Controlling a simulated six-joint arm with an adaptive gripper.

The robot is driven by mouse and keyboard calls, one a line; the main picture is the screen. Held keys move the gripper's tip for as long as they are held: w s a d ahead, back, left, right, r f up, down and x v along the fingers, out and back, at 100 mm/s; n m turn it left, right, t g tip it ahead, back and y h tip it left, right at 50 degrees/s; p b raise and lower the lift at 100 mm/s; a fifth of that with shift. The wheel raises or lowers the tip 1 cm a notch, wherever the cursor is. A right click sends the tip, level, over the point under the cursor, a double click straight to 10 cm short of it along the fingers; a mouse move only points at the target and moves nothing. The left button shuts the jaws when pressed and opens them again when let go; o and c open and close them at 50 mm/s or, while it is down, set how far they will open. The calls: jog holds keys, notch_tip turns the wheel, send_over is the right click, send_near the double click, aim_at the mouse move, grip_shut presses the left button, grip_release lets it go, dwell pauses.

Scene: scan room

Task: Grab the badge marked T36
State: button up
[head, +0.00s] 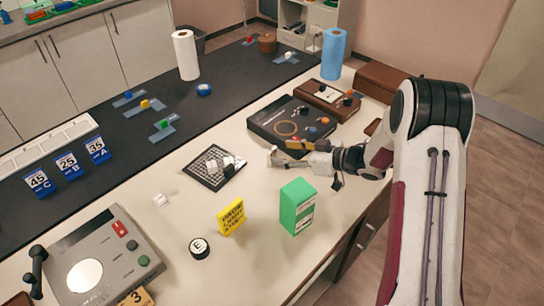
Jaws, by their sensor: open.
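I cannot make out a badge marked T36 in the head view. A small yellow-orange card (137,298), partly cut off by the bottom edge, shows a "3"; the rest of its marking is not readable. My gripper (283,153) is open, with nothing seen between its fingers. It is above the white table, right of a black grid mat (208,181) and in front of a black control panel (275,125).
A green box (297,206), a yellow lettered block (231,217) and a black "E" puck (199,247) stand on the table. A grey console (110,250) is at left. Blue number signs (70,166) stand on the dark strip.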

aim_at(274, 150)
jog(key=shift+x, duration=2.3)
jog(key=shift+w+r, duration=0.1)
jog(key=shift+r, duration=0.05)
jog(key=c, duration=1.1)
